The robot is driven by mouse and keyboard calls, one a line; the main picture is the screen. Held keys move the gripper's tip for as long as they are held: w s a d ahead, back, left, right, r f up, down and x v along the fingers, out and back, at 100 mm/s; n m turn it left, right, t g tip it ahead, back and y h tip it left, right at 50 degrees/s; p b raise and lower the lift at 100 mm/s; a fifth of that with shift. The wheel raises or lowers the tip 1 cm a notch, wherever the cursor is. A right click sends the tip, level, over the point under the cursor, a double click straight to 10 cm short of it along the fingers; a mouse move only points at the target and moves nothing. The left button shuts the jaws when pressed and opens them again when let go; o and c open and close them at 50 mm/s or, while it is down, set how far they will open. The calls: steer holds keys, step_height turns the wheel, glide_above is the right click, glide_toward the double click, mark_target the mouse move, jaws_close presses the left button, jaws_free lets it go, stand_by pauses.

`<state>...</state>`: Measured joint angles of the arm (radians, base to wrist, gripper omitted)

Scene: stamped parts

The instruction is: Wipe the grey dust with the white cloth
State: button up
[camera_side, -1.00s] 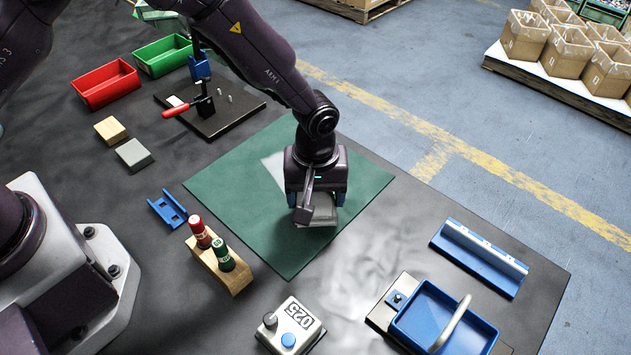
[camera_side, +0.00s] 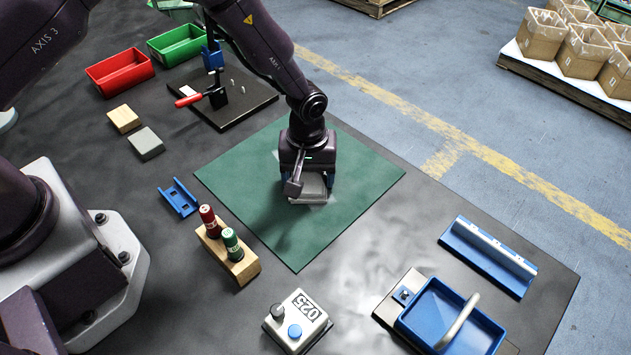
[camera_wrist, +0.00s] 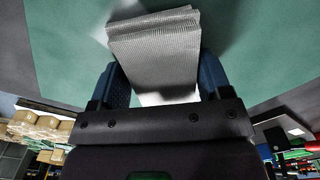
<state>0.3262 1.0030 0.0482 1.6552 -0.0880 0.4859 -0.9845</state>
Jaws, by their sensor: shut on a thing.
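My gripper (camera_side: 308,192) is over the green mat (camera_side: 235,180), right of its middle in the side view. Its two blue fingers are shut on the folded white cloth (camera_wrist: 155,60), which looks pale grey and ribbed in the wrist view. The cloth (camera_side: 313,188) is low at the mat's surface; whether it presses on it I cannot tell. A small pale sliver (camera_side: 277,155), perhaps the grey dust, shows at the gripper's left edge. My gripper hides most of the area behind it.
A wooden block with red and green capped pieces (camera_side: 228,252) stands near the mat's left front edge. A blue bracket (camera_side: 179,198) lies to the left. A black fixture board (camera_side: 245,105) is behind the mat. A blue tray (camera_side: 480,335) is at front right.

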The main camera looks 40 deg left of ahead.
mark_target(325, 208)
steer(key=shift+w+a, duration=0.55)
steer(key=shift+a, duration=1.3)
steer(key=shift+w+a, duration=0.5)
steer(key=shift+a, duration=1.3)
steer(key=shift+w+a, duration=0.55)
steer(key=shift+a, duration=1.3)
steer(key=shift+s+d, duration=0.85)
steer(key=shift+d, duration=2)
steer(key=shift+s+d, duration=0.8)
steer(key=shift+d, duration=2.05)
steer(key=shift+s+d, duration=0.85)
steer(key=shift+d, duration=2)
step_height(325, 208, up, 8)
